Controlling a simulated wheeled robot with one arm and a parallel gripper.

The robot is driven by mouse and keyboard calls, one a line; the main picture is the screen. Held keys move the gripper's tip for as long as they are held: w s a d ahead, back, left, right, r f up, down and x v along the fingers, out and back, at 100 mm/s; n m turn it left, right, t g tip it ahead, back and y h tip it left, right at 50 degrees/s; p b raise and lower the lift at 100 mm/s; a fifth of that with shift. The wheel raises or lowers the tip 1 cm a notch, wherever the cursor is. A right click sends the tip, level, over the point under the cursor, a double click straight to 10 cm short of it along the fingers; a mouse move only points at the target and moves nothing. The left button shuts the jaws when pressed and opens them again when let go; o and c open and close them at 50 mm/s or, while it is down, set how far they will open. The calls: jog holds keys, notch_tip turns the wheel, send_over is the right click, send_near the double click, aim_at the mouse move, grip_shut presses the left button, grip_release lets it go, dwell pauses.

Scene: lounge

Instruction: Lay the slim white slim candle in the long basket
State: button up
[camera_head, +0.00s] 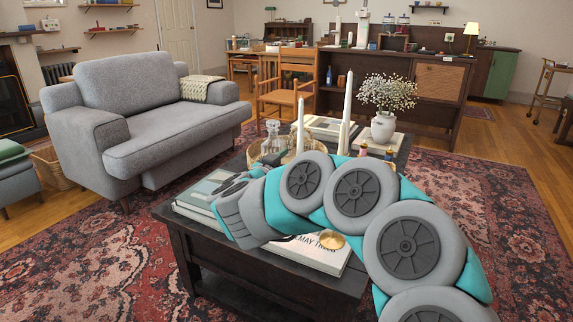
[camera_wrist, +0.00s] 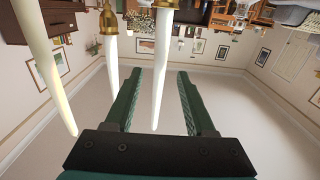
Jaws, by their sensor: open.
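Two slim white candles stand upright on the coffee table in the head view, a left one (camera_head: 300,125) and a right one (camera_head: 346,112). The wrist view is upside down and shows a large white candle (camera_wrist: 42,65), another (camera_wrist: 112,65) in a brass holder, and one (camera_wrist: 160,65) lined up with the gap between my fingers. My gripper (camera_wrist: 182,75) is open, and no finger clearly touches a candle. In the head view my gripper (camera_head: 243,182) is over the table's left part. A wicker rim (camera_head: 254,154) shows behind it; I cannot tell whether this is the long basket.
The coffee table (camera_head: 185,240) also holds books (camera_head: 318,256), a small brass dish (camera_head: 332,240), a glass decanter (camera_head: 273,135) and a white flower vase (camera_head: 383,127). My arm hides much of its top. Open rug lies at right.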

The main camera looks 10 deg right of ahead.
aim_at(299, 150)
jog(key=p+x, duration=0.1)
jog(key=x, duration=0.2)
jog(key=shift+w+d+r, duration=0.2)
jog(key=shift+w+d, duration=0.05)
jog(key=shift+w, duration=0.05)
jog(key=shift+f+p+x, duration=0.2)
jog(key=shift+p+x, duration=0.1)
jog(key=shift+x, duration=0.65)
jog(key=shift+c, duration=0.2)
grip_shut()
